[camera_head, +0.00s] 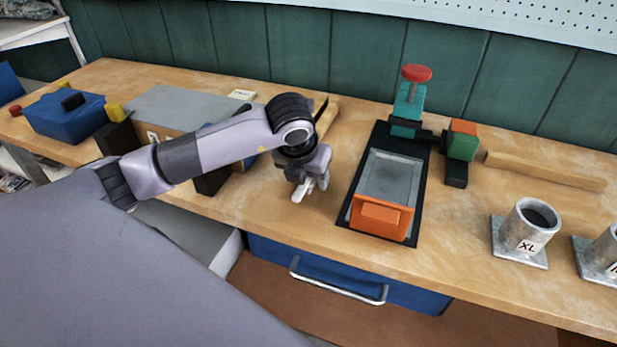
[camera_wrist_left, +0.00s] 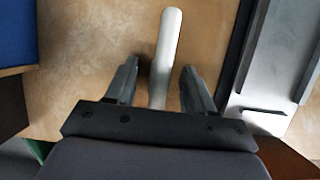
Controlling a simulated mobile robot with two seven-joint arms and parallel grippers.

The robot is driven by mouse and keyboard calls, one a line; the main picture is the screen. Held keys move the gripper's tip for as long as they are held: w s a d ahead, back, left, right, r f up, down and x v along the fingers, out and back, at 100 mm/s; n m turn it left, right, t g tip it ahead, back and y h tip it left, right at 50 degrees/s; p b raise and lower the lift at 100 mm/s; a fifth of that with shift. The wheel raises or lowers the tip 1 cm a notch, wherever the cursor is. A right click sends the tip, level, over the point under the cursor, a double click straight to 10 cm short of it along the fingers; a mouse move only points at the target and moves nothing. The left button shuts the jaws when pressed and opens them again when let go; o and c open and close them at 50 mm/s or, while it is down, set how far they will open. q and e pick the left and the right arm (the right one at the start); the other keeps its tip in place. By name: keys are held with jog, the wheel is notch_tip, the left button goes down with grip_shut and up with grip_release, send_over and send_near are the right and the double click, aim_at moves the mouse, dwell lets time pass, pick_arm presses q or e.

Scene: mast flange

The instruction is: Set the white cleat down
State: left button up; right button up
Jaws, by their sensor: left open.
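The white cleat (camera_head: 299,192) is a slim rounded bar at my left gripper, over the wooden bench near its front edge. In the left wrist view, the cleat (camera_wrist_left: 169,40) runs lengthwise between the two fingers and reaches beyond them. My left gripper (camera_head: 309,182) points down; in the wrist view its jaws (camera_wrist_left: 159,78) stand open, with a gap on each side of the cleat. The near end of the cleat is hidden by the gripper body. Whether it lies flat on the wood is hard to tell. My right gripper is not in view.
Right of the gripper is a black mat (camera_head: 428,190) with a grey tray with an orange front (camera_head: 381,218) and a teal post with a red knob (camera_head: 416,73). Metal cups (camera_head: 527,225) stand farther right. A blue box (camera_head: 62,116) is at left. Some bare wood lies around the gripper.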

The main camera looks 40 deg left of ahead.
pick_arm(q)
grip_shut()
jog(key=shift+r, duration=0.15)
